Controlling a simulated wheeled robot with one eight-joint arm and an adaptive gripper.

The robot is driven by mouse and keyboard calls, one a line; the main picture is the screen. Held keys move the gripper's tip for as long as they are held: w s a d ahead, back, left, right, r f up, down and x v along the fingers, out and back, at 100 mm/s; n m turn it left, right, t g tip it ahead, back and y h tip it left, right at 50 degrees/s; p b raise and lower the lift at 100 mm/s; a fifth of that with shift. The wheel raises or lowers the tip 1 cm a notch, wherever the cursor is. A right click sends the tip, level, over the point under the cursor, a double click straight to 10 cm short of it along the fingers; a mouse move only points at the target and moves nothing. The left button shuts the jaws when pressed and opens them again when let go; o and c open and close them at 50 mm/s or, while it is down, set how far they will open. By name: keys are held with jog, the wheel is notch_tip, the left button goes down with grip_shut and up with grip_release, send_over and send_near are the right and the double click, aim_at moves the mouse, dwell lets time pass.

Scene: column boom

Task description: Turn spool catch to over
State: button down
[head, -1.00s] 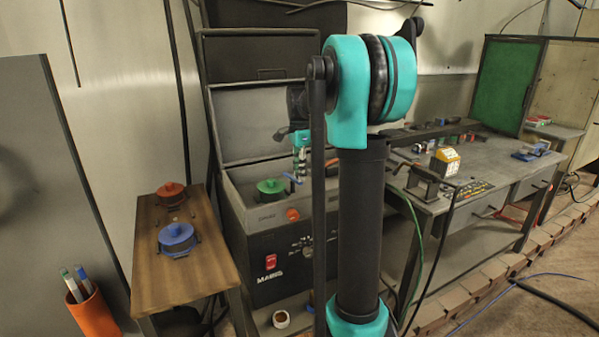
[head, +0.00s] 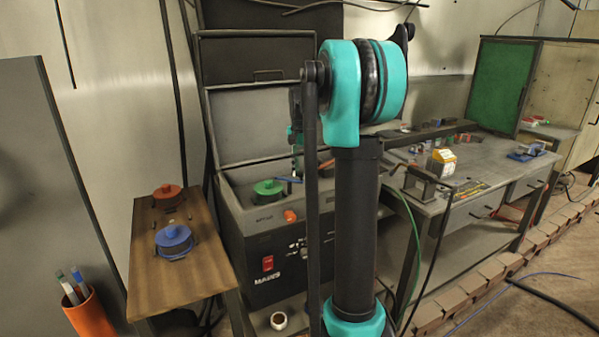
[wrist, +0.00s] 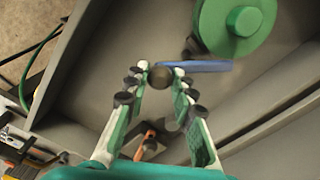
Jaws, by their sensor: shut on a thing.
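The spool catch is a blue bar (wrist: 205,66) with a dark round knob (wrist: 160,77) at its left end in the wrist view. In the head view the blue bar (head: 288,180) shows just right of the green spool (head: 268,189), inside the open machine box. There my gripper is mostly hidden behind my arm.
The machine's raised lid (head: 255,125) stands behind the box. A wooden table (head: 185,275) at left holds a red spool (head: 167,197) and a blue spool (head: 174,240). A grey workbench (head: 480,165) stands at right.

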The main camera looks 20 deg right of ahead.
jog(key=shift+w+d+n, duration=0.15)
jog(key=shift+w+n, duration=0.4)
jog(key=shift+n, duration=0.95)
jog(key=shift+w+d+n, duration=0.15)
jog(key=shift+w+n, duration=0.45)
jog(key=shift+n, duration=0.9)
jog(key=shift+w+d+n, duration=0.15)
jog(key=shift+w+n, duration=0.4)
jog(key=shift+n, duration=0.95)
jog(key=c, duration=1.3)
grip_release()
jog(key=shift+o, duration=0.2)
notch_tip(320, 180, up, 12)
